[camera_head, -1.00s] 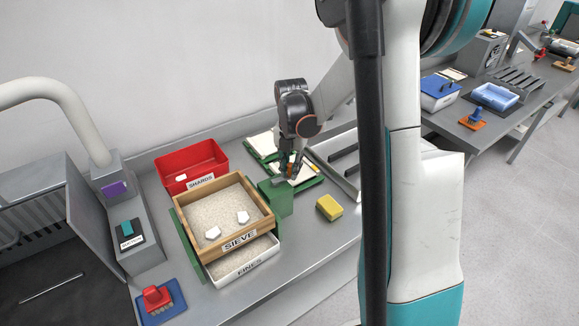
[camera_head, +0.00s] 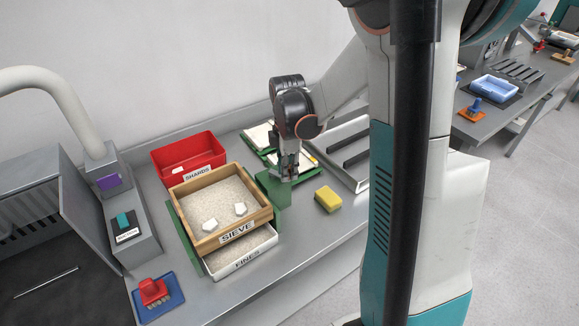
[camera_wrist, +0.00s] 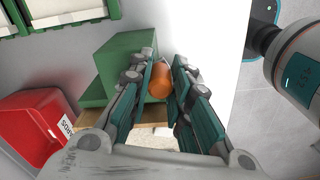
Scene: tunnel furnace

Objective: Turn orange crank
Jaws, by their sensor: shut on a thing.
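The orange crank (camera_wrist: 160,80) shows in the wrist view as a rounded orange handle between my fingers. My gripper (camera_wrist: 162,88) is shut on it, with a finger on each side. In the head view my gripper (camera_head: 289,172) points down beside the green box (camera_head: 272,192) at the right of the sieve, and it hides the crank there. The green box also shows in the wrist view (camera_wrist: 118,62). The wooden sieve (camera_head: 222,238) holds sand and two white pieces.
A white fines tray (camera_head: 240,262) sits under the sieve, and a red shards bin (camera_head: 163,165) behind it. A yellow sponge (camera_head: 328,199) lies right of the green box. A red brush (camera_head: 153,292) is at the front left. The bench front right is clear.

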